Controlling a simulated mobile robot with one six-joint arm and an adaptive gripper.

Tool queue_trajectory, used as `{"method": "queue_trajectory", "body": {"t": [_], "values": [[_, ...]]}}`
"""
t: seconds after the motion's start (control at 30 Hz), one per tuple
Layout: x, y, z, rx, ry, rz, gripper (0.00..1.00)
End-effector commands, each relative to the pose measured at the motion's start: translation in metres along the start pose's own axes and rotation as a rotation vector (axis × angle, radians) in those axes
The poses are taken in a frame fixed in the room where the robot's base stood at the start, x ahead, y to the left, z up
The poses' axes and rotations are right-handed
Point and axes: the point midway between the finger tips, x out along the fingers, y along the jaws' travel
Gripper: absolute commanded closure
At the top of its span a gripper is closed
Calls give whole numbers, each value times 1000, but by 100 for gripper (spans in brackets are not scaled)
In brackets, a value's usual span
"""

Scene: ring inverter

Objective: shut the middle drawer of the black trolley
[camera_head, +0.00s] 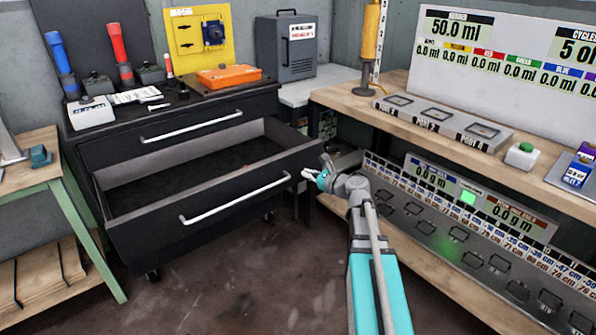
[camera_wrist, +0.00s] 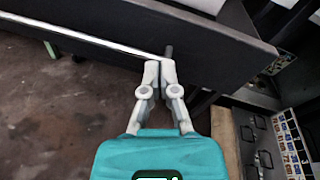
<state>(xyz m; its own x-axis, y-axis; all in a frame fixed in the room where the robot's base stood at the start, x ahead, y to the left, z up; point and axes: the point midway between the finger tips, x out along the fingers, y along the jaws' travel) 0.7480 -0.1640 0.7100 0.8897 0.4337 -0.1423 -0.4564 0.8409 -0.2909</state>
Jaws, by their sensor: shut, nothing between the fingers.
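The black trolley (camera_head: 100,140) stands at the left in the head view. Its middle drawer (camera_head: 150,240) is pulled far out, and its inside looks empty. A long pale bar handle (camera_head: 235,199) runs across the drawer's front. My gripper (camera_head: 308,174) is shut and empty, in front of the drawer front near its right end. In the wrist view my gripper (camera_wrist: 160,64) has its fingertips close together at the right end of the handle (camera_wrist: 80,36), against the dark drawer front (camera_wrist: 200,40). I cannot tell whether they touch it.
The drawer above, with its own handle (camera_head: 190,127), is shut. Tools and an orange case (camera_head: 229,75) lie on the trolley top. A wooden workbench (camera_head: 420,125) with ports and scales stands at the right. A green-legged table (camera_head: 75,215) is at the left. The floor (camera_head: 235,280) in front is clear.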

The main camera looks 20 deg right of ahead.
Motion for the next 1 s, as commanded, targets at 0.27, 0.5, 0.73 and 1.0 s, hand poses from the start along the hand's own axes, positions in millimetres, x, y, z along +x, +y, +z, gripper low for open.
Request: {"method": "queue_trajectory", "body": {"t": [0.27, 0.5, 0.73, 1.0], "values": [[-12, -37, -37, 244, -94, -129, 100], [-16, -48, -40, 310, -121, -160, 100], [-17, -48, -40, 310, -121, -160, 100], [-12, -49, -40, 308, -121, -159, 100]]}}
